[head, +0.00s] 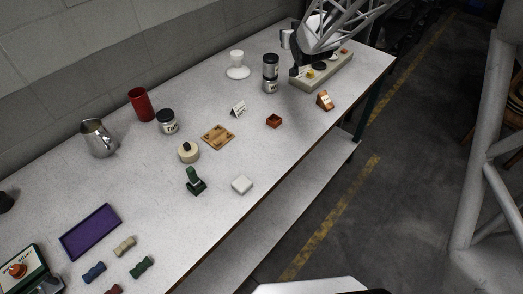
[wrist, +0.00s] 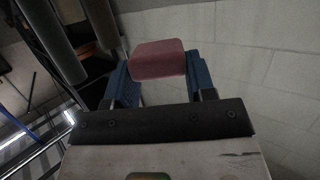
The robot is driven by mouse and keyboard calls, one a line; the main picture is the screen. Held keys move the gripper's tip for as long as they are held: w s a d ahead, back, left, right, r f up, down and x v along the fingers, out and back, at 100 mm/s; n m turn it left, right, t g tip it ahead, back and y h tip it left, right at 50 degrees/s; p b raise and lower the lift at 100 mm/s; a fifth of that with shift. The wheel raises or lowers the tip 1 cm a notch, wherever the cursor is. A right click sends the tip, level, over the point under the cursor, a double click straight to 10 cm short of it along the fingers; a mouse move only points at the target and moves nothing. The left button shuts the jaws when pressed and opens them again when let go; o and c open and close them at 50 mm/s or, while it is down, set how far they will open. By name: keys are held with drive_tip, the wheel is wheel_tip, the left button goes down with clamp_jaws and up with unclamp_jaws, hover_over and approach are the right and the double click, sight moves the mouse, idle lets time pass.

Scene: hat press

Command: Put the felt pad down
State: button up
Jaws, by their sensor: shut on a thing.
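In the wrist view, my gripper (wrist: 158,66) is shut on a dull pinkish-red block-like pad (wrist: 157,57), which I take to be the felt pad. Its blue fingers press on the pad's two sides, and the pad sticks out past the fingertips. Pale block wall lies behind it, and no surface shows touching it. In the head view my arm is at the top, over the far end of the table (head: 225,110); the fingertips and the pad cannot be made out there.
Under my arm stands a long beige base (head: 333,76) with small parts on it. A wooden plate (head: 218,137) lies mid-table. The table's right edge is open.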

drive_tip(key=s+a+n+g+y, duration=0.1)
drive_tip(key=s+a+n+y, duration=0.15)
drive_tip(key=s, duration=0.65)
drive_tip(key=s+a+n+y, duration=0.15)
drive_tip(key=s+a, duration=0.25)
drive_tip(key=s, duration=0.4)
drive_tip(key=n+g+y, duration=0.3)
drive_tip(key=n+y, duration=0.1)
drive_tip(key=y, duration=0.1)
hover_over(265, 172)
wheel_tip(265, 172, down, 5)
drive_tip(key=shift+d, duration=0.1)
wheel_tip(265, 172, down, 14)
drive_tip(key=shift+w+r, duration=0.1)
drive_tip(key=shift+r, duration=0.15)
drive_tip(key=shift+f, duration=0.1)
drive_tip(key=shift+f, duration=1.95)
drive_tip(key=shift+f, duration=0.25)
drive_tip(key=o, duration=0.9)
